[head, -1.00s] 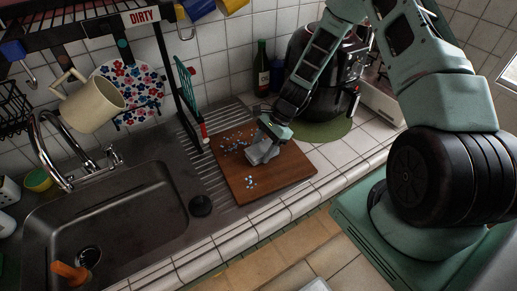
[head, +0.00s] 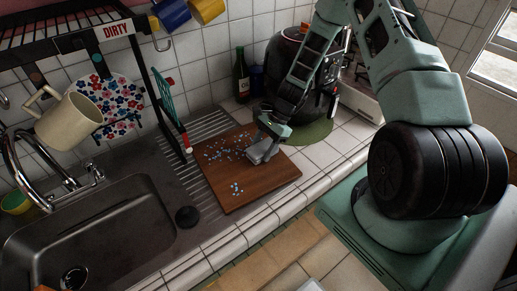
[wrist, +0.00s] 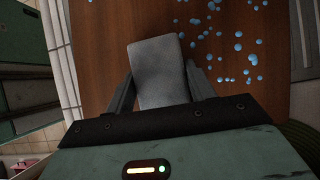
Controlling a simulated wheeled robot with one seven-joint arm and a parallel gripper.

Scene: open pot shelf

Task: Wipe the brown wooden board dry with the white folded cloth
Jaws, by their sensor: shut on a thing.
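The brown wooden board (head: 258,184) lies on the counter beside the sink, partly over the ribbed drainer. Blue-white water drops are scattered on its far left part, with a small cluster nearer its front left. My gripper (head: 263,145) is over the right part of the board, shut on the white folded cloth (head: 262,153), which looks grey here. In the wrist view the cloth (wrist: 158,72) sits between the two fingers, low over the board (wrist: 100,40). Many drops lie to the right of it there. I cannot tell for sure whether the cloth touches the board.
A steel sink (head: 100,225) and a black plug (head: 187,216) are left of the board. A green bottle (head: 241,76) and a dark round appliance (head: 290,75) stand behind. A dish rack (head: 75,35) with a cream mug (head: 68,120) hangs at upper left.

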